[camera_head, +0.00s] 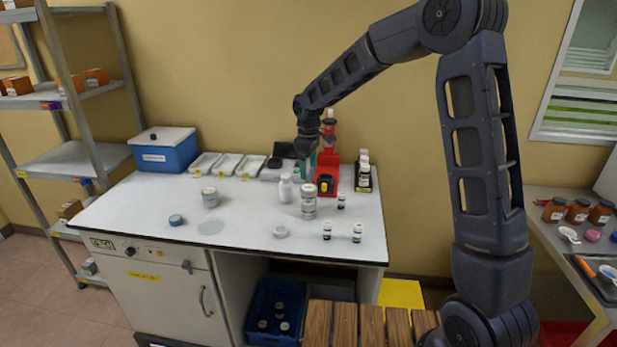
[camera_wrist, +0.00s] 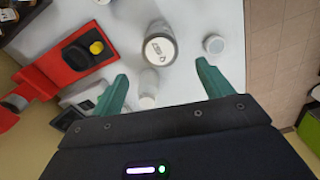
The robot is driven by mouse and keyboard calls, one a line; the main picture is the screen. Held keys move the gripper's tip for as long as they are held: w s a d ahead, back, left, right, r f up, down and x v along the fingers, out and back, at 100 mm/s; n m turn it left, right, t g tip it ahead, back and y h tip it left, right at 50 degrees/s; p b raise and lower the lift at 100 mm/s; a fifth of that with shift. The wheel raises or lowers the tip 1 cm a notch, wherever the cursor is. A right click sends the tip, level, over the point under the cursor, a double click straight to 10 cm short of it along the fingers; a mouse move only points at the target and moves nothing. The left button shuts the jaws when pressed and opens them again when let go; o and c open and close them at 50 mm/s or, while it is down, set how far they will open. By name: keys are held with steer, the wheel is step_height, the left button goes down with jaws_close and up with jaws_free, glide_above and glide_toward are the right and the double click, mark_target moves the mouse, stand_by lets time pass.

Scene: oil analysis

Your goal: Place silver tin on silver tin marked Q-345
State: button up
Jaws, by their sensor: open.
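A silver tin (camera_head: 210,198) stands alone on the left of the white bench. Another silver tin form (camera_head: 308,204) stands right of centre; it is tall and looks like one tin upright on another. In the wrist view the top of this form (camera_wrist: 158,48) shows a pale lid with a dark mark too small to read. My gripper (camera_head: 306,163) is above the bench behind the tall form. In the wrist view its green fingers (camera_wrist: 162,76) are wide apart and empty, with the tall form beyond the tips.
A white bottle (camera_head: 286,189) stands close left of the tall form and lies near the fingers. A red stand (camera_head: 328,190) is close right. The bench's front left is fairly clear.

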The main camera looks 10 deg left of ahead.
steer(key=s+d+r+m+t, duration=0.1)
steer(key=s+d+r+m, duration=0.15)
steer(key=d+r, duration=0.4)
steer(key=s+d+r+m, duration=0.2)
steer(key=s+d+r, duration=0.1)
steer(key=d, duration=0.7)
steer(key=s+d+r+m+t, duration=0.1)
steer(key=s+d+r+m, duration=0.2)
steer(key=d+r, duration=0.35)
steer(key=s+d+f+m+t, duration=0.2)
steer(key=s+d+m, duration=0.6)
steer(key=s+d, duration=1)
steer(key=shift+s+t, duration=0.3)
steer(key=shift+f, duration=0.1)
stand_by(1.9)
